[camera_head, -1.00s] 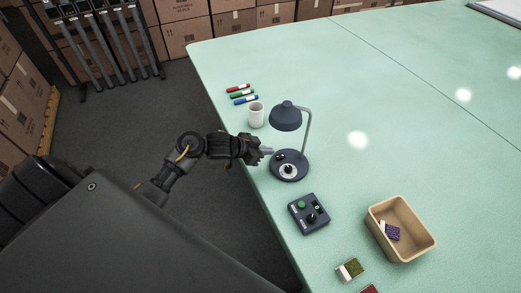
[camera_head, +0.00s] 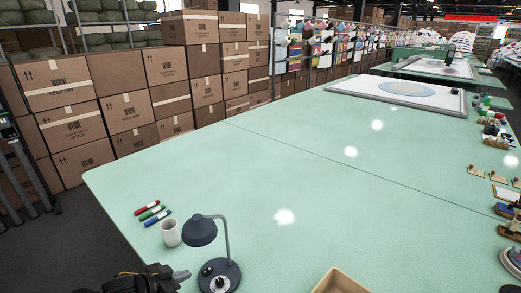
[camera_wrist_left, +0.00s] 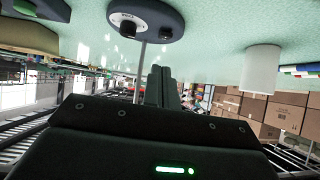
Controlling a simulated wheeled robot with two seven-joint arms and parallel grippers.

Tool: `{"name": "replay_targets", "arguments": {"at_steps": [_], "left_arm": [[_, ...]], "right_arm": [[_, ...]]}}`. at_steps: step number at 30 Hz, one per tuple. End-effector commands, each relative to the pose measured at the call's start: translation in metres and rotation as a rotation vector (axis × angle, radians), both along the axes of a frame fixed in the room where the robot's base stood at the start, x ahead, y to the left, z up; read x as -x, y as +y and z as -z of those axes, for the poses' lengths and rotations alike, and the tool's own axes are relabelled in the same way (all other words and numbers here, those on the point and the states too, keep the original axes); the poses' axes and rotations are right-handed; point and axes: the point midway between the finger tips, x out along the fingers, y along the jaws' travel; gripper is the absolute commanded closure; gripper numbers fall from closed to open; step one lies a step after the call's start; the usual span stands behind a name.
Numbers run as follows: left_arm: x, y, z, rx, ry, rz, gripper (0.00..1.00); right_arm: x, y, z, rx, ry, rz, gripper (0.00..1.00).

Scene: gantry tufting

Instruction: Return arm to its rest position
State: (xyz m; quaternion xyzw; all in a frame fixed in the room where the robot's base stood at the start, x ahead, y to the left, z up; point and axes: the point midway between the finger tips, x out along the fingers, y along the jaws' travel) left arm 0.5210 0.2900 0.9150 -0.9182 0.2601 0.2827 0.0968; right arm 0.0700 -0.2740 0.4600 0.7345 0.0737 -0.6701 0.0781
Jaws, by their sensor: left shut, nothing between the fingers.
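My left gripper (camera_head: 182,276) shows at the bottom of the head view, shut and empty. Its tip is just left of the dark desk lamp (camera_head: 201,231), close to the lamp's round base; I cannot tell whether they touch. In the left wrist view my closed fingers (camera_wrist_left: 162,84) point away from the camera, and the lamp base (camera_wrist_left: 146,19) with its knobs hangs at the top of the tilted picture. The white mug (camera_head: 171,233) stands left of the lamp and also shows in the wrist view (camera_wrist_left: 262,68). My right gripper is in neither view.
Several markers (camera_head: 152,212) lie behind the mug on the green table (camera_head: 300,170). A tan bin (camera_head: 340,281) is cut off at the bottom edge. The table's middle is clear. Stacked cardboard boxes (camera_head: 125,112) stand beyond its left edge.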

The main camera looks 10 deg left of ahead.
Motion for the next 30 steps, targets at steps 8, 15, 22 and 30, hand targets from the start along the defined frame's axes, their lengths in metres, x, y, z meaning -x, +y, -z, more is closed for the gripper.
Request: {"name": "replay_targets", "arguments": {"at_steps": [8,15,22,30], "left_arm": [[0.101,-0.025,0.037,-0.206,0.135,-0.243,1.00],[0.190,-0.031,0.043,-0.257,0.366,-0.361,1.00],[0.254,-0.041,0.040,-0.247,0.553,-0.397,1.00],[0.265,-0.046,0.083,-0.243,0.638,-0.398,1.00]], "right_arm": [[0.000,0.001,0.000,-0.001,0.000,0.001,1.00],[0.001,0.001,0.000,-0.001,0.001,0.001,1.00],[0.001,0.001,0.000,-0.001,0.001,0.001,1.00],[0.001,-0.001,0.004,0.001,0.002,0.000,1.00]]}}
